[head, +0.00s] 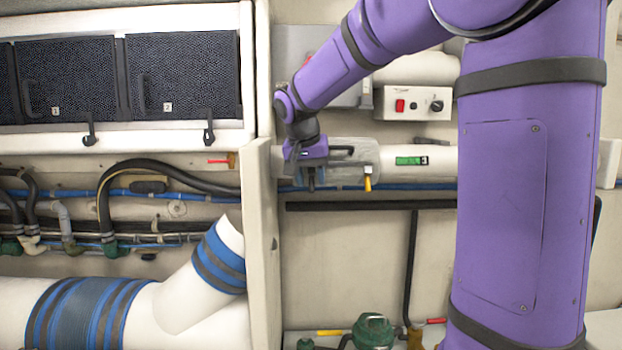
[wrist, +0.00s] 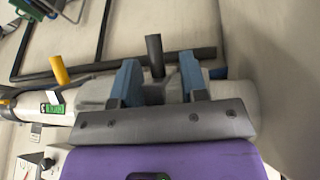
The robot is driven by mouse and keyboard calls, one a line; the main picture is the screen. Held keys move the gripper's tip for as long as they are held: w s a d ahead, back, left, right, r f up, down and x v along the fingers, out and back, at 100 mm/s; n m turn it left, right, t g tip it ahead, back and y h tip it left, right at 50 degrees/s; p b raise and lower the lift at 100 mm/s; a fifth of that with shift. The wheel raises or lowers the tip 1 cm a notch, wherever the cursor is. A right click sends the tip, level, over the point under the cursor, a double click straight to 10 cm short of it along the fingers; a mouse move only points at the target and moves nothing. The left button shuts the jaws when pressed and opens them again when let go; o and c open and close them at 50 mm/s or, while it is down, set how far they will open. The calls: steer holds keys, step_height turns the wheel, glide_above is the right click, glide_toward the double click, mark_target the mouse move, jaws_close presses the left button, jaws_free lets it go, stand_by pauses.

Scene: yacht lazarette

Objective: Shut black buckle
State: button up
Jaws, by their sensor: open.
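The black buckle is a short dark lever; in the wrist view its upright peg (wrist: 154,55) shows between my two blue fingertips. In the head view the same black lever (head: 311,179) hangs below the grey housing on the white pipe (head: 430,162). My gripper (wrist: 160,78) is open, with one finger on each side of the buckle and visible gaps beside it. In the head view my gripper (head: 308,158) is at the left end of the housing, and its fingertips are hard to make out. I cannot tell whether a finger touches the lever.
A yellow lever (head: 368,183) hangs to the right of the black one. An upright cream panel edge (head: 262,240) stands close on the left of my gripper. A control box (head: 412,104) is above the pipe, and a dark rail (head: 370,205) runs below.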

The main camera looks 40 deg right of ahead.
steer(key=shift+d+f, duration=0.1)
steer(key=shift+f, duration=0.15)
steer(key=c, duration=0.6)
steer(key=shift+w+d+r+g+y, duration=0.15)
steer(key=shift+w+r+g+y, duration=0.1)
steer(key=shift+g+y, duration=0.35)
steer(key=shift+c, duration=0.2)
steer(key=o, duration=0.6)
steer(key=shift+s, duration=0.1)
steer(key=shift+o, duration=0.2)
steer(key=v, duration=1)
steer(key=shift+a+r, duration=0.25)
steer(key=shift+r, duration=0.15)
